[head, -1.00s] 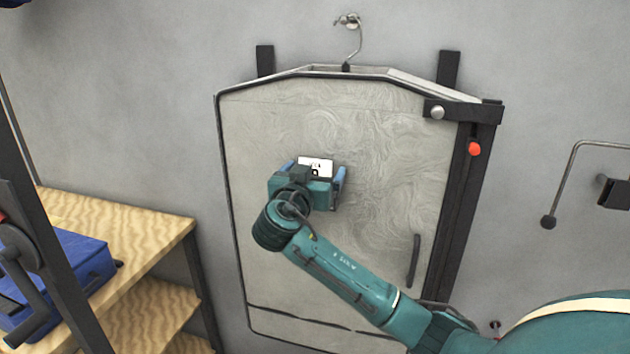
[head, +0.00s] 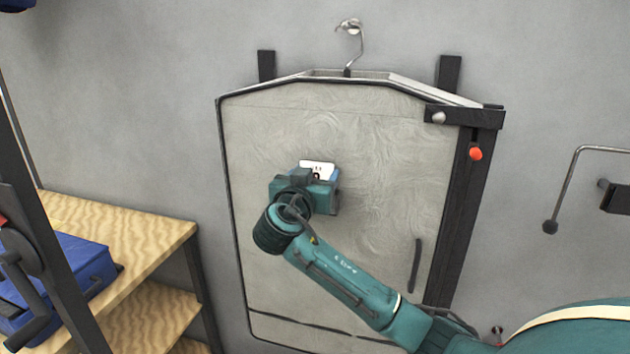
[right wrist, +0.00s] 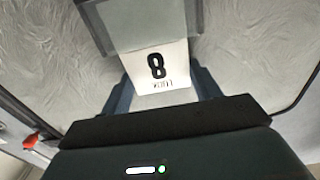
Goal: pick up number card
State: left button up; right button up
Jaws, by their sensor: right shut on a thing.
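The number card is white with a black 8 and small print below it. In the head view the card (head: 318,166) shows above my right gripper (head: 315,180), against the grey garment bag (head: 375,170). In the right wrist view the card (right wrist: 157,66) lies between the two blue fingers, its far part covered by a translucent grey strip (right wrist: 140,22). My right gripper is shut on the card, in front of the bag. Whether the card is clear of the bag cannot be told. My left gripper is not in view.
The bag hangs by a hook (head: 350,27) on the grey wall, beside a dark upright bar with a red knob (head: 475,154). A wooden shelf unit (head: 150,228) with a blue case (head: 70,270) stands at the left. A metal rod (head: 570,185) sticks out at the right.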

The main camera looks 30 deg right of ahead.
notch_tip(320, 180, up, 28)
jog(key=b, duration=0.2)
dwell(0.4)
jog(key=shift+f, duration=0.15)
